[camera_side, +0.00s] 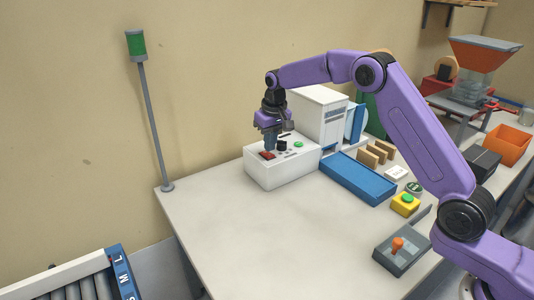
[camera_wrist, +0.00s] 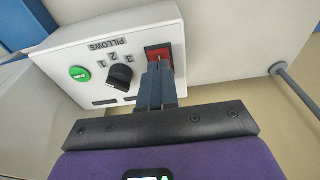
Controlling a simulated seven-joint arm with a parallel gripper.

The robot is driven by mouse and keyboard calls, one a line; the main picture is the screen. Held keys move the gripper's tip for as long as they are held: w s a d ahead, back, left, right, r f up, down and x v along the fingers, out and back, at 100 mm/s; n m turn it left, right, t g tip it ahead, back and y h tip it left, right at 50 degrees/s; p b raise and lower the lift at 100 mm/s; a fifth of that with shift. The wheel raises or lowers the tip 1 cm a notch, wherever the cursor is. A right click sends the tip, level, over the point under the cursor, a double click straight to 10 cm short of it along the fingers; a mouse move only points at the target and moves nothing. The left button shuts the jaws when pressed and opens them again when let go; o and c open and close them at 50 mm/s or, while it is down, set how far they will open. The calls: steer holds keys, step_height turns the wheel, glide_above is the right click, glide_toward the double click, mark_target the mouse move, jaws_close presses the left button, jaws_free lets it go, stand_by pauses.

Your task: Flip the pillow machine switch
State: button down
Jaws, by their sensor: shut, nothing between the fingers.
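The pillow machine (camera_side: 283,171) is a white box with a sloped control panel, standing at the back of the white table. In the wrist view its panel (camera_wrist: 62,42) carries the label PILLOWS, a black knob (camera_wrist: 119,76) with the numbers 1, 2, 3, a green button (camera_wrist: 80,74) and a red rocker switch (camera_wrist: 158,54). The switch also shows in the side view (camera_side: 266,155). My gripper (camera_wrist: 158,66) is shut and empty, with its fingertips at the lower part of the red switch, seemingly touching it. The fingers hide part of the switch, so its position cannot be told.
A blue tray (camera_side: 357,178) lies right of the machine. A yellow box with a green button (camera_side: 405,203) and a grey joystick box (camera_side: 402,252) stand nearer. A pole with a green lamp (camera_side: 136,45) rises at the left corner. The front left of the table is clear.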

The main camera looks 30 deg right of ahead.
mark_target(270, 155)
steer(key=shift+f, duration=0.8)
stand_by(0.7)
steer(key=shift+r, duration=3.5)
steer(key=s+a+r+n+g, duration=0.1)
steer(key=s+a+n, duration=0.25)
steer(key=s, duration=0.75)
steer(key=s+a+r+n, duration=0.25)
steer(key=s+a, duration=0.25)
steer(key=s, duration=0.6)
steer(key=s+d+f+n, duration=0.1)
steer(key=s+d+n, duration=0.1)
steer(key=s, duration=0.6)
steer(key=s+d+f+n, duration=0.2)
steer(key=s+d, duration=0.3)
steer(key=s, duration=0.4)
steer(key=s+d+f+n, duration=0.2)
steer(key=s+d, duration=0.1)
steer(key=s, duration=0.6)
steer(key=shift+d+n+g, duration=0.3)
steer(key=shift+d, duration=0.05)
